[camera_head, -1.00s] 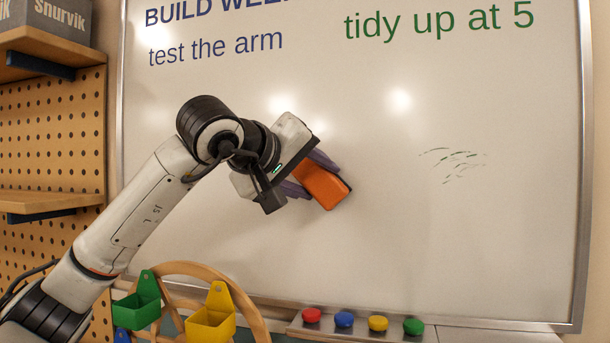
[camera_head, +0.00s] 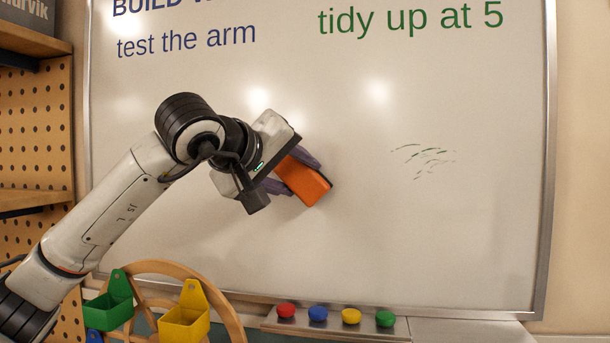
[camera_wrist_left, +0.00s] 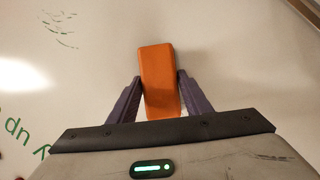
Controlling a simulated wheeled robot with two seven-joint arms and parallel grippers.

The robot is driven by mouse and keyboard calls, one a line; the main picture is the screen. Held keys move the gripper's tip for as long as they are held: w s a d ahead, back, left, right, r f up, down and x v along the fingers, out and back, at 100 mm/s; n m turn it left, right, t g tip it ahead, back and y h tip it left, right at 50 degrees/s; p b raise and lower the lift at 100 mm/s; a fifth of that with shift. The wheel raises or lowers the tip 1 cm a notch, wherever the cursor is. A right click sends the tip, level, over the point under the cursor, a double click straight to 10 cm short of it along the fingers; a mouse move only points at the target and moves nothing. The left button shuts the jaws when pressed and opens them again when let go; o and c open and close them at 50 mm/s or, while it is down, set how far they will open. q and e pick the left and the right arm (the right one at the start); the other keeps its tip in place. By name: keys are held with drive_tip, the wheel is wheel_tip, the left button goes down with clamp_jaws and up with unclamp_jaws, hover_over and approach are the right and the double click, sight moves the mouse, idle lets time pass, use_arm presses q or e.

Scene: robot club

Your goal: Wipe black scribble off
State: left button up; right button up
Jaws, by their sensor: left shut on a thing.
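My left gripper (camera_head: 285,180) is shut on an orange eraser block (camera_head: 304,181), held at the middle of the whiteboard (camera_head: 400,240). In the left wrist view the block (camera_wrist_left: 160,75) sits between the two purple fingers. I cannot tell whether the block touches the board. Thin, broken dark green-black marks (camera_head: 423,158) are on the board to the right of the block, clear of it. They also show at the upper left of the left wrist view (camera_wrist_left: 60,28). The right gripper is not in view.
Blue writing (camera_head: 187,40) and green writing (camera_head: 410,18) run along the board's top. Several coloured magnets (camera_head: 318,314) sit on the tray below. A wooden wheel with green (camera_head: 110,308) and yellow (camera_head: 185,323) buckets stands at lower left. A pegboard (camera_head: 35,140) is at left.

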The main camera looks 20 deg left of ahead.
use_arm(q)
drive_tip(key=s+a, duration=0.2)
drive_tip(key=a, duration=0.7)
idle(0.6)
drive_tip(key=s+d, duration=0.1)
drive_tip(key=s, duration=0.5)
drive_tip(key=shift+d+b, duration=0.25)
drive_tip(key=shift+b, duration=0.15)
drive_tip(key=s, duration=0.2)
drive_tip(key=shift+s+d, duration=0.35)
